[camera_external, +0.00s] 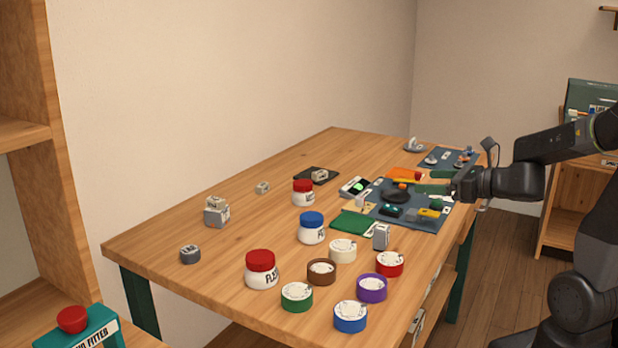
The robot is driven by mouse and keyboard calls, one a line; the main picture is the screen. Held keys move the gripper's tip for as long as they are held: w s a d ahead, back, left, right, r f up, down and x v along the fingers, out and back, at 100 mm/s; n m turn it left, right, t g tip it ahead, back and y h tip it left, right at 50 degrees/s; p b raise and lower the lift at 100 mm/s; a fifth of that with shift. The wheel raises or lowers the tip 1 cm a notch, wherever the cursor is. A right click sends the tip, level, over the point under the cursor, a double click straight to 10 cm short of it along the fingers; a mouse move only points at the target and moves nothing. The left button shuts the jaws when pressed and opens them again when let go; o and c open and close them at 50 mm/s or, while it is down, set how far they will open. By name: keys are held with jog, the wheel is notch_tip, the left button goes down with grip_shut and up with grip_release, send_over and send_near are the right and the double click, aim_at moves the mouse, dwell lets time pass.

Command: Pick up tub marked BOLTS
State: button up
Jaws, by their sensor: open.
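Three white tubs stand upright on the wooden table (190,250). One red-lidded tub (261,270) is at the front, with partly legible lettering that seems to start with "FL". A blue-lidded tub (311,228) stands behind it to the right. A smaller-looking red-lidded tub (303,193) stands farther back. I cannot read BOLTS on any of them. My gripper (419,182) reaches in from the right, over the table's right side above a dark mat. Its green fingers are open, and it holds nothing that I can see. It is well to the right of all three tubs.
Several round tape-like tins, including a blue one (350,316) and a brown one (321,271), crowd the front right. A dark mat (420,222) with small parts lies beneath my gripper. A green cloth-like pad (354,223) lies beside the blue-lidded tub. The table's left part is mostly clear.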

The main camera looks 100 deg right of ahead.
notch_tip(320, 180, up, 3)
jog(key=n+g+y+p, duration=1.05)
jog(key=n+p, duration=0.65)
jog(key=n, duration=1.7)
send_over(303, 182)
jog(key=a, duration=0.2)
jog(key=shift+t, duration=0.35)
jog(key=f, duration=0.3)
jog(key=d+f, duration=0.1)
jog(key=f, duration=0.4)
jog(key=shift+s+d+f+p, duration=0.15)
jog(key=shift+s+f+p, duration=0.05)
jog(key=shift+f+p, duration=0.15)
jog(key=shift+w+d+f+p, duration=0.15)
jog(key=shift+f+p, duration=0.1)
jog(key=shift+f, duration=0.6)
jog(key=shift+w+d+f+p, duration=0.1)
jog(key=shift+f+p, duration=0.15)
jog(key=shift+f, duration=0.65)
jog(key=shift+w+d+f+p, duration=0.15)
jog(key=shift+f+p, duration=0.1)
jog(key=shift+f, duration=0.6)
jog(key=shift+s, duration=0.1)
jog(key=shift+c, duration=0.2)
